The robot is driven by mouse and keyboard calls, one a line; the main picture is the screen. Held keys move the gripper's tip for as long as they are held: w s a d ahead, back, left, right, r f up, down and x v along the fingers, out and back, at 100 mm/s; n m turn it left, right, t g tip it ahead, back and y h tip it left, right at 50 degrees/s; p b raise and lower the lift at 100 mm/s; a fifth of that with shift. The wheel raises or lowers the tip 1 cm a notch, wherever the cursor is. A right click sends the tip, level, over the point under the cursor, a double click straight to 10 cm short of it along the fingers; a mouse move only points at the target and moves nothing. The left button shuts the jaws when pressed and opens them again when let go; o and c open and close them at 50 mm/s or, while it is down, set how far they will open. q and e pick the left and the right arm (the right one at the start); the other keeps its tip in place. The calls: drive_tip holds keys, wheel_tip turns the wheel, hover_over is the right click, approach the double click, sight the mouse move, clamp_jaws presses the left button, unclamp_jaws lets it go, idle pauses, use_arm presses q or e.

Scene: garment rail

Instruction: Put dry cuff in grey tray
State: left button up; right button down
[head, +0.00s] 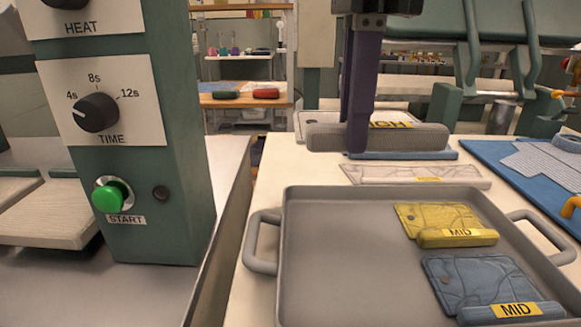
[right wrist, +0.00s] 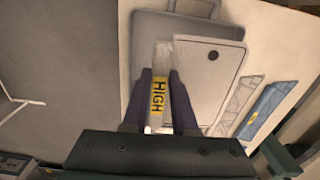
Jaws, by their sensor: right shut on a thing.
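My right gripper (head: 357,145) points down behind the far edge of the grey tray, shut on a grey cuff (head: 325,138) with a yellow HIGH label. In the right wrist view the purple fingers (right wrist: 161,100) straddle the labelled bar (right wrist: 158,98), with a pale flap (right wrist: 208,70) beside it. I cannot tell whether the cuff touches the table. The grey tray (head: 345,260) holds a yellow cuff (head: 440,217) and a blue cuff (head: 470,278), both labelled MID, on its right side. Its left half is bare. My left gripper is out of view.
A pale cracked cuff (head: 380,174) lies just behind the tray; a blue bar (head: 420,155) lies farther back. A blue mat (head: 515,170) is at the right. A green machine (head: 150,200) with TIME dial and START button stands close at the left.

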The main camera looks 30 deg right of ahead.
drive_tip(key=b, duration=0.1)
hover_over(334, 292)
drive_tip(key=shift+m, duration=0.3)
wheel_tip(334, 292, down, 15)
drive_tip(key=shift+f, duration=0.15)
wheel_tip(334, 292, down, 5)
drive_tip(key=shift+r, duration=0.1)
drive_tip(key=shift+f+b, duration=0.2)
drive_tip(key=shift+b, duration=0.15)
drive_tip(key=c, duration=0.7)
unclamp_jaws()
